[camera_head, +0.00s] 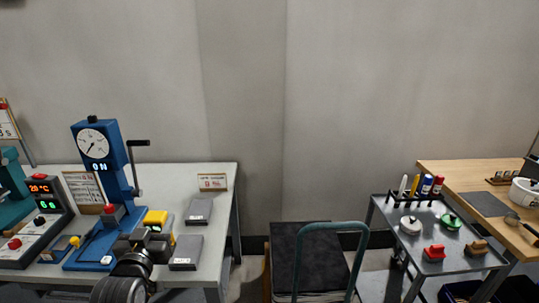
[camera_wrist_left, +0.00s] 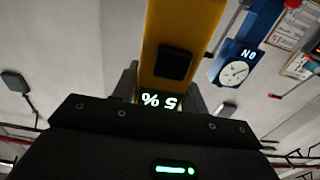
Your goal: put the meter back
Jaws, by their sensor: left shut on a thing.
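The yellow meter (camera_head: 156,218) is in my left gripper (camera_head: 150,240), above the grey table at the left of the head view. In the left wrist view the meter (camera_wrist_left: 185,35) stands between the fingers of the gripper (camera_wrist_left: 160,90). It has a dark button-like patch, and its display reads "5 %", upside down. The gripper is shut on it. The lower part of the meter is hidden by the gripper. Two flat grey pads lie on the table right of the gripper, a farther one (camera_head: 199,211) and a nearer one (camera_head: 186,252). My right gripper is out of view.
A blue press (camera_head: 92,150) with a dial and "ON" display stands just left of the gripper. A small sign (camera_head: 213,182) stands behind the pads. A dark cart (camera_head: 300,250) with a teal handle, a grey trolley (camera_head: 415,250) and a wooden table (camera_head: 460,178) are to the right.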

